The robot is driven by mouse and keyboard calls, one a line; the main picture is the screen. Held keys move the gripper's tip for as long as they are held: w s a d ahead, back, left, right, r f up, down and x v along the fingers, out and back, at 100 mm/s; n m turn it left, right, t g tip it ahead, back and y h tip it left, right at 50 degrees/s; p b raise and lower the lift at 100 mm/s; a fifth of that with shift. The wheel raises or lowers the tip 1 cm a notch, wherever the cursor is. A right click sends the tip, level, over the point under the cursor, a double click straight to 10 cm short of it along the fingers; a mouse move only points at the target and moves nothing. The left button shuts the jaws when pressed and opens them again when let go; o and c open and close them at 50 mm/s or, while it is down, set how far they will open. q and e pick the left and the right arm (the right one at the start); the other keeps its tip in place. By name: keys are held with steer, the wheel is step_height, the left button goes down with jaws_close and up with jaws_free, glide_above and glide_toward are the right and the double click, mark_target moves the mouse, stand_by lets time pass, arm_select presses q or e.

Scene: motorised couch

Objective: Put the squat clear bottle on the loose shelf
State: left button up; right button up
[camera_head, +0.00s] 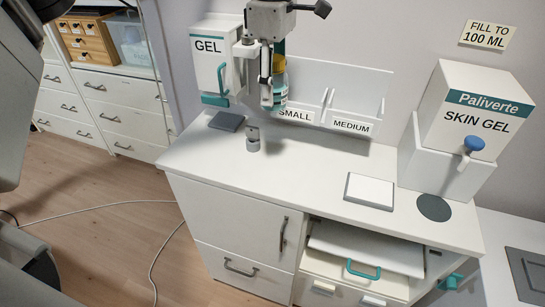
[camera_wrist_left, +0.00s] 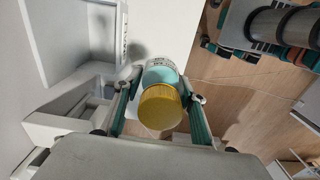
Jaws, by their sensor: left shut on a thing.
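My left gripper (camera_head: 271,98) hangs upright above the white counter (camera_head: 300,170) in the head view, in front of the divided holder. It is shut on a small bottle (camera_head: 280,84) with a yellow cap and a teal and white body. The wrist view shows the bottle (camera_wrist_left: 162,76) cap-first between the two fingers (camera_wrist_left: 160,108). The gripper partly hides it, so I cannot tell how squat or clear it is. A loose-looking white panel (camera_head: 370,243) lies in the open bay under the counter, above a teal-handled drawer. My right gripper is not in view.
A GEL dispenser (camera_head: 212,62) stands left of the gripper. The SMALL and MEDIUM holder (camera_head: 350,95) is behind it. A Paliverte skin gel box (camera_head: 475,105), a white pad (camera_head: 370,190) and a dark disc (camera_head: 433,207) are on the right. The counter's middle is clear.

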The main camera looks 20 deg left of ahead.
arm_select(q)
step_height(320, 180, down, 19)
steer(key=shift+r+b, duration=0.15)
steer(key=shift+b, duration=0.15)
stand_by(0.3)
steer(key=shift+f, duration=0.2)
steer(key=o, duration=1.2)
steer(key=shift+o, duration=0.2)
steer(key=shift+r, duration=0.1)
